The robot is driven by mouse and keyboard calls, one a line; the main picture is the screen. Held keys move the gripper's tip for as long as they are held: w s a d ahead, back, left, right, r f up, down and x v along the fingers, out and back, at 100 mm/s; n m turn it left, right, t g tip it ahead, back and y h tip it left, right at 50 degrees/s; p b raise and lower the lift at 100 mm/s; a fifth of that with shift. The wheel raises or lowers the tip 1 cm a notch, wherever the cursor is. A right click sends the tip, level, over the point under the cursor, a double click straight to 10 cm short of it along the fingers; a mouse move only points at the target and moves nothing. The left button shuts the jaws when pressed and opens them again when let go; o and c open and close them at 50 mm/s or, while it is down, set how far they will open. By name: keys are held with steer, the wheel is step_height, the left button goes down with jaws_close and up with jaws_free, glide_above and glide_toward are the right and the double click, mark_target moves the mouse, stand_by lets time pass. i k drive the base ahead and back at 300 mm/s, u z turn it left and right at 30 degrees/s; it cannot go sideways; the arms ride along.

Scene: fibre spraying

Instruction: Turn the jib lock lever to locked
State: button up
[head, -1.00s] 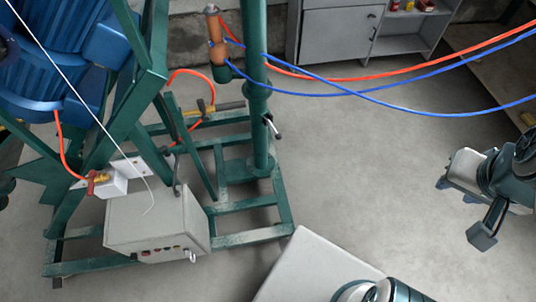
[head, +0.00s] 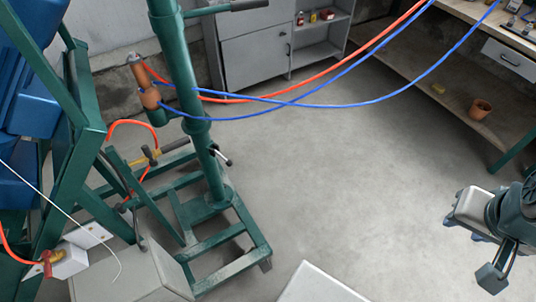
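A green upright post (head: 186,90) stands on a green floor frame at left centre. A small lever (head: 222,157) with a dark grip and a bright end sticks out from the right side of the post's lower part. It looks like the jib lock lever, but its setting is too small to read. My gripper (head: 464,228) hangs at the right edge, well apart from the post and lever. Its fingers are small and seen from above, so their opening is unclear. I see nothing held in it.
A red hose (head: 330,82) and a blue hose (head: 370,104) hang across from the post to the upper right. A grey control box (head: 130,275) stands lower left. A grey cabinet (head: 255,55) and a workbench (head: 470,25) stand behind. The floor between post and gripper is clear.

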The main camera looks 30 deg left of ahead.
mark_target(229, 162)
steer(key=z, duration=0.45)
steer(key=i, duration=1.05)
steer(key=u, duration=3.15)
steer(key=i, duration=0.5)
steer(key=u, duration=1.35)
steer(key=k, duration=0.55)
